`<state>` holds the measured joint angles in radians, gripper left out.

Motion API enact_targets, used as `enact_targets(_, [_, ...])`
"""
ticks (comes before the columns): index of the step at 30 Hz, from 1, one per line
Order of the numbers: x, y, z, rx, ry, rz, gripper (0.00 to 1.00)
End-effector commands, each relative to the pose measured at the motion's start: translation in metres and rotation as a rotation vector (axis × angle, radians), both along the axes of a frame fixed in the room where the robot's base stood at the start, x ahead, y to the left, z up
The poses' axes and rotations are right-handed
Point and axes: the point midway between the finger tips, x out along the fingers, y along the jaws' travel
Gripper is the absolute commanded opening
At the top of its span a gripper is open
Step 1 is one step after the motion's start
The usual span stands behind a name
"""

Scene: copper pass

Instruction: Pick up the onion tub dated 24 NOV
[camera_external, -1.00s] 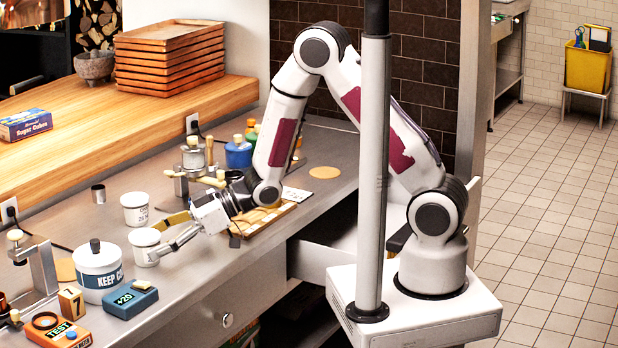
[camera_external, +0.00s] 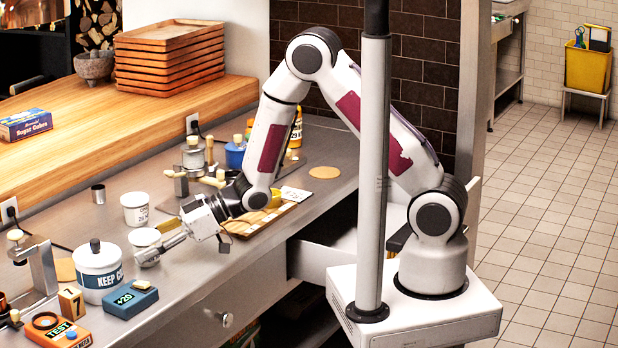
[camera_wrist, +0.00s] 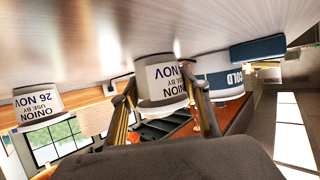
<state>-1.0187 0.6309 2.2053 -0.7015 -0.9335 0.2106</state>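A white tub (camera_wrist: 162,85) stands between my gripper's fingers in the wrist view, where the scene is upside down. Its label reads ONION, USE BY and NOV; a finger hides the day number. The same tub (camera_external: 143,237) is partly behind my gripper (camera_external: 160,240) in the external view. My gripper (camera_wrist: 163,95) appears open, one finger at each side of the tub; firm contact is not clear. A second white tub (camera_external: 135,207) stands behind it on the counter; in the wrist view this tub (camera_wrist: 38,105) reads ONION, 26 NOV.
A larger white KEEP COLD tub (camera_external: 99,284) stands close in front, with a blue +20 box (camera_external: 132,299) beside it. A small metal cup (camera_external: 98,194) is behind. A wooden tray (camera_external: 258,219) lies under my wrist.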

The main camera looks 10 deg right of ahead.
Motion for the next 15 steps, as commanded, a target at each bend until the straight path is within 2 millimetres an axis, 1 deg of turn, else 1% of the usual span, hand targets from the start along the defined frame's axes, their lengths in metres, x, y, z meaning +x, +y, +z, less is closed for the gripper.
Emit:
enact_targets(10, [0.0002, 0.0002, 0.0010, 0.001, 0.000, 0.000, 0.20])
enact_targets(15, [0.0003, 0.0004, 0.0056, 0.003, 0.000, 0.000, 0.20])
